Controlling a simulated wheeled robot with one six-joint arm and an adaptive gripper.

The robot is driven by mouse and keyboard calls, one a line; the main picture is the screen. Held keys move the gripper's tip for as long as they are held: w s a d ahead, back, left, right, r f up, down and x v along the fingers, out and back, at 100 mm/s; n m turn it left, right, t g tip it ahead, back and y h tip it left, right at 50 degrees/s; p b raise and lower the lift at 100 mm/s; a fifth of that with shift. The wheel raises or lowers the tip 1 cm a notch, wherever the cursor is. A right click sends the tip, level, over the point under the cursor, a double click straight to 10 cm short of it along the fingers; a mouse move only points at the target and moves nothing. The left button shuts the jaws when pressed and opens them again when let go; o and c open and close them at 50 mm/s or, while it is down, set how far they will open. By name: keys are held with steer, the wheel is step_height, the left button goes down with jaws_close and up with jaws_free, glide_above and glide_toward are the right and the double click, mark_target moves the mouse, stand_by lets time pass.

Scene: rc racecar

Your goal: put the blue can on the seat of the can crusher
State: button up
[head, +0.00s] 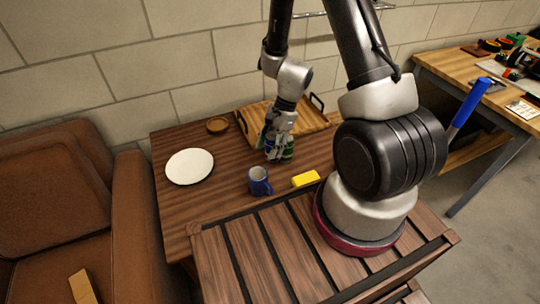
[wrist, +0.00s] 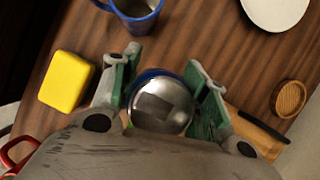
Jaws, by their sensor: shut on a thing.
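The blue can (wrist: 160,104) shows from above in the wrist view, with a silver lid and a blue rim. It sits between the green-padded fingers of my gripper (wrist: 162,92), which is shut on it. In the head view my gripper (head: 279,151) points down at the table by the front edge of the wooden tray; the fingers mostly hide the can there, and I cannot tell if it touches the table. A blue lever handle (head: 471,102) rises at the right behind my arm, possibly the can crusher's; its seat is not visible.
On the brown table (head: 215,220) are a white plate (head: 189,166), a blue mug (head: 259,182), a yellow block (head: 305,179), a small round wooden dish (head: 217,125) and the tray (head: 310,118) with dark handles. A workbench (head: 450,68) stands right; a brown armchair (head: 60,190) left.

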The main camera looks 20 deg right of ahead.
steer(key=shift+f, duration=2.2)
steer(key=o, duration=0.7)
steer(key=shift+f, duration=0.15)
